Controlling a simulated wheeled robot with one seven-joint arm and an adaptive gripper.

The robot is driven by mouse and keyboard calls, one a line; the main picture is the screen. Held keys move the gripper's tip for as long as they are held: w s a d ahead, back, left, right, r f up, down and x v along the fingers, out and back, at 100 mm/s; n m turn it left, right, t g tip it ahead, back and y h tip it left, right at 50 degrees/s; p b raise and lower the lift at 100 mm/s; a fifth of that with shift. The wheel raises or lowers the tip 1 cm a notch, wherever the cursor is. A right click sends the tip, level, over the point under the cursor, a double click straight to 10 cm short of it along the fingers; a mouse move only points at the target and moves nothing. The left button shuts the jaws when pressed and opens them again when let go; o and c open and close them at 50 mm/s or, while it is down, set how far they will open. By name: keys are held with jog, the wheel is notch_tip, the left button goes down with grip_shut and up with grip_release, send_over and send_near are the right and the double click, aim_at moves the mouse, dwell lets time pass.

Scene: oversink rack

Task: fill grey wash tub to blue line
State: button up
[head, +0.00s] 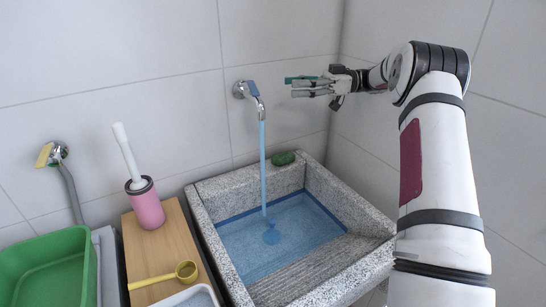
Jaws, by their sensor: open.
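The grey wash tub (227,183) is a speckled stone basin with a ribbed slope at its front right. Water (290,240) stands in it, and a blue line (323,210) runs along the inner walls right at or just above the water's edge; the exact gap is too small to tell. A wall tap with a blue handle (252,88) pours a thin stream (263,160) into the tub.
A green sponge-like thing (283,158) lies on the tub's back rim. To the left are a wooden board (181,240) with a pink brush holder (147,207) and yellow scoop (160,277), a green basin (45,265), and a second tap with a yellow handle (45,154).

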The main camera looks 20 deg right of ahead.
aim_at(253, 88)
jog(key=shift+s+r+m, duration=0.1)
jog(key=shift+m, duration=0.3)
jog(key=c, duration=0.4)
jog(key=shift+s+d+r+m+t+p, duration=0.15)
jog(key=shift+r+m+t+p, duration=0.1)
jog(key=shift+m+t+p, duration=0.25)
jog(key=c, duration=0.5)
jog(key=s+m+t+p, duration=0.1)
jog(key=m+t, duration=0.1)
jog(key=m, duration=0.2)
jog(key=s+r+m+t+h+p, duration=0.1)
jog(key=m+t, duration=0.1)
jog(key=m, duration=0.1)
jog(key=s+d+m+t+p, duration=0.1)
jog(key=m+t, duration=0.1)
jog(key=m, duration=0.2)
jog(key=shift+s+d+r+m+t+h, duration=0.1)
jog(key=shift+s+r+m+t+h, duration=0.1)
jog(key=shift+m+t+h, duration=0.15)
grip_shut()
jog(key=s+f+m+t+h+p, duration=0.2)
jog(key=s+m+t+h+p, duration=0.25)
jog(key=m, duration=0.75)
jog(key=w+a+m+h, duration=0.1)
jog(key=w+a, duration=0.5)
jog(key=a, duration=0.3)
jog(key=shift+w+f+m+g+b, duration=0.25)
jog(key=shift+f+m+g+b, duration=0.1)
jog(key=shift+b, duration=0.1)
